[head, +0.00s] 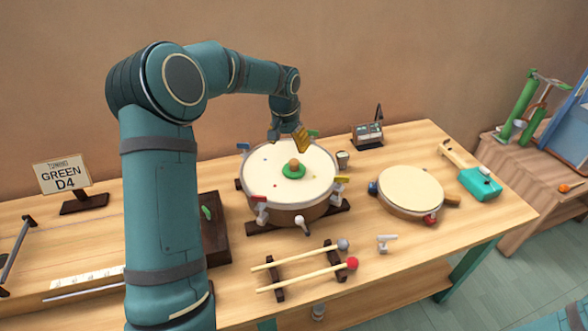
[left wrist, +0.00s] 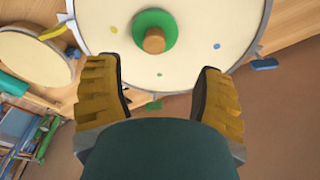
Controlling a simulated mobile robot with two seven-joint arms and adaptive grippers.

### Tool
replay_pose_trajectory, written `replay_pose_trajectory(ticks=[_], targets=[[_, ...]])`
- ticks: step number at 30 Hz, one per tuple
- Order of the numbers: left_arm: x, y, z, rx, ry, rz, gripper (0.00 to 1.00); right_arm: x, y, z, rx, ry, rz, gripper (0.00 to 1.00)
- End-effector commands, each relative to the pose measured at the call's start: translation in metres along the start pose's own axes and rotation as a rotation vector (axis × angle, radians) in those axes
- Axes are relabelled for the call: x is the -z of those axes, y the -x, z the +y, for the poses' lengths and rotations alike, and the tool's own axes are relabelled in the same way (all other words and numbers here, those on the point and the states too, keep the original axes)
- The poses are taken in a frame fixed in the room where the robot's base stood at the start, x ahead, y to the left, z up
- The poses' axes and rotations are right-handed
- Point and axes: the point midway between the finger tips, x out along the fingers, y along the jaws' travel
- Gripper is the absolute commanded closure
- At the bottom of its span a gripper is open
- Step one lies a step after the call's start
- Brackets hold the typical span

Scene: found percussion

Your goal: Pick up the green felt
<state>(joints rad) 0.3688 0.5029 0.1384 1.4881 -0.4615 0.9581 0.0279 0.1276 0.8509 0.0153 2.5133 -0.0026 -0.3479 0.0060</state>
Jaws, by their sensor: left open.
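The green felt (head: 291,174) looks like a round green disc around a wooden knob (head: 294,163). It lies near the middle of the pale head of the large drum (head: 262,180). In the left wrist view the green felt (left wrist: 153,15) and its knob (left wrist: 154,40) show at the top, beyond the fingertips. My left gripper (head: 301,137) is above the drum's back edge, apart from the felt. In the left wrist view its yellow fingers (left wrist: 158,78) are wide apart with nothing between them. My right gripper is not seen.
Coloured clamps ring the drum, including a green one (head: 313,134) at the back. A smaller drum (head: 411,191) is to the right. Two mallets (head: 305,281) lie in front. A sign (head: 62,174) stands at left.

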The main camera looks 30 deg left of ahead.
Motion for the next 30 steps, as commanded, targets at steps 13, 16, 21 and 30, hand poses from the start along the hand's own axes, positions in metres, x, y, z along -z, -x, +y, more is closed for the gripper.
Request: replay_pose_trajectory(ticks=[13, 16, 21, 30], targets=[[0.0, -0.045, 0.002, -0.001, -0.001, -0.001, 0.32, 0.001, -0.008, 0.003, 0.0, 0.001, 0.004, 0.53], [0.001, -0.055, 0.004, -0.002, -0.001, -0.001, 0.32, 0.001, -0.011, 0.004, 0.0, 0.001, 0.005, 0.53], [0.003, -0.081, 0.008, -0.001, 0.0, -0.002, 0.32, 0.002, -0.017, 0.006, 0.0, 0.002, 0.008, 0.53], [0.004, -0.092, 0.008, 0.0, 0.001, 0.001, 0.32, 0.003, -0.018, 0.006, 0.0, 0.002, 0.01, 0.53]])
